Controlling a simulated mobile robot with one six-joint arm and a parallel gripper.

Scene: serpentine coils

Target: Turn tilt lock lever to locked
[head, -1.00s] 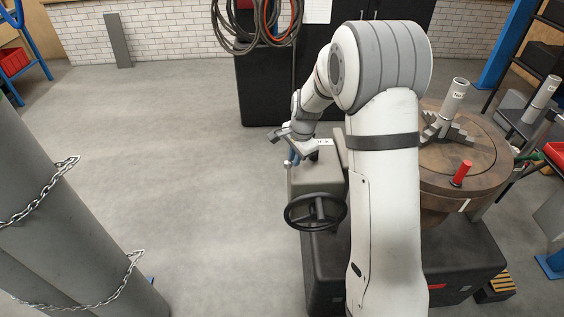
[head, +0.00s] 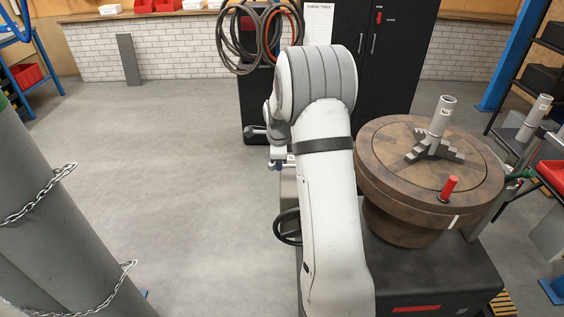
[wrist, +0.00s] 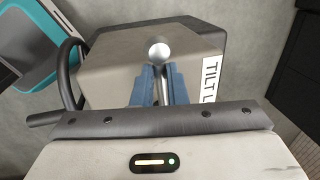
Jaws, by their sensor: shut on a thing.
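The tilt lock lever (wrist: 158,53) shows in the wrist view as a metal rod with a round silver ball on its end. My gripper's blue fingers (wrist: 160,74) are shut on the rod, just below the ball. The pale grey housing (wrist: 115,68) lies behind them, with a white label (wrist: 213,82) reading "TILT L", its rest hidden. In the head view my gripper (head: 275,165) is small and partly covered by my own arm. The lever cannot be made out there, so its angle is unclear.
A black handwheel (head: 285,228) sticks out left of my arm, partly hidden. A round brown turntable (head: 380,165) with a red-handled pin (head: 450,187) stands to the right. Chained grey cylinders (head: 45,225) stand at the left. The floor (head: 170,150) between is open.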

